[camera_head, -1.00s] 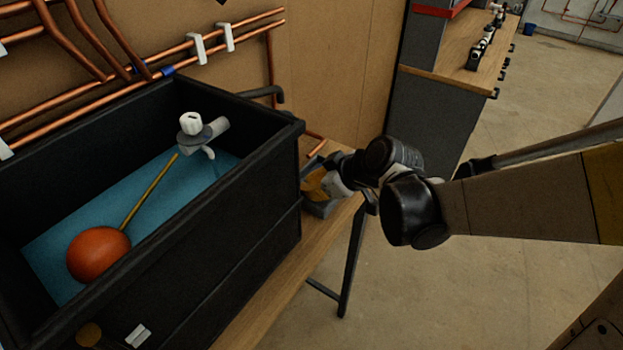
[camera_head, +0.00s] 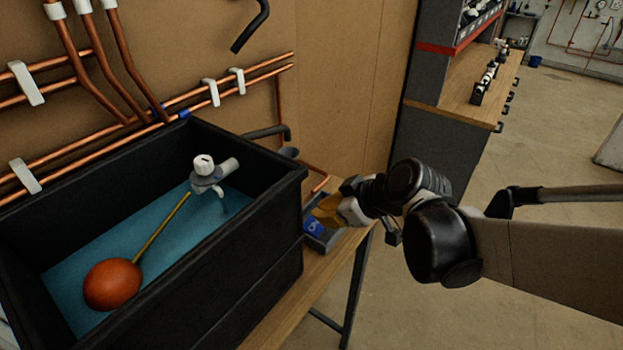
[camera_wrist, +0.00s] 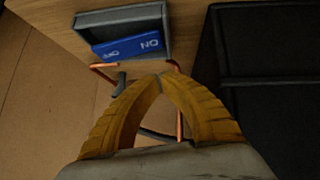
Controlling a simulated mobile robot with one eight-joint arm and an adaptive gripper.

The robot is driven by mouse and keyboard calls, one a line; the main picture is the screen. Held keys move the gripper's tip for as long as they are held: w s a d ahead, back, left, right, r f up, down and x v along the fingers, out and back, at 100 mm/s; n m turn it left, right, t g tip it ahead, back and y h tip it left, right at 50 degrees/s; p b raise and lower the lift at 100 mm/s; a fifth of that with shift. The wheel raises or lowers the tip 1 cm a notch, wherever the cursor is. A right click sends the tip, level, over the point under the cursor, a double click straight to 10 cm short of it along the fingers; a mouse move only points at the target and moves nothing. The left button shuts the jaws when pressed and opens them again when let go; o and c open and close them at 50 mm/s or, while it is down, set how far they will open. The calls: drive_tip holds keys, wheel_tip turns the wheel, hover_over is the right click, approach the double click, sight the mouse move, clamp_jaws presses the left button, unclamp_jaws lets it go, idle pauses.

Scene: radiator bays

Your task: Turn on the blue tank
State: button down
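A black tank (camera_head: 245,225) with blue water (camera_head: 75,265) stands on the wooden bench in the head view. Inside are an orange float ball (camera_head: 113,284) on a brass rod and a white-and-grey valve (camera_head: 208,176). A blue tag (camera_head: 314,226) with white lettering lies in a small grey tray (camera_head: 335,241) at the tank's right; the wrist view shows the tag (camera_wrist: 128,47) in the tray (camera_wrist: 166,20) too. My gripper (camera_head: 321,210) is over the tray side, its yellow fingertips (camera_wrist: 160,77) meeting with nothing seen between them. A dark handle-like part (camera_wrist: 120,84) shows near the tips.
Copper pipes (camera_head: 140,122) with white clips run along the brown wall behind the tank. A dark bent pipe (camera_head: 266,131) rises behind the tank's back right. A second bench (camera_head: 478,100) stands at the back right. The floor on the right is open.

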drive_tip(key=shift+p+v, duration=0.4)
drive_tip(key=shift+v, duration=1.75)
drive_tip(key=shift+s+a, duration=0.1)
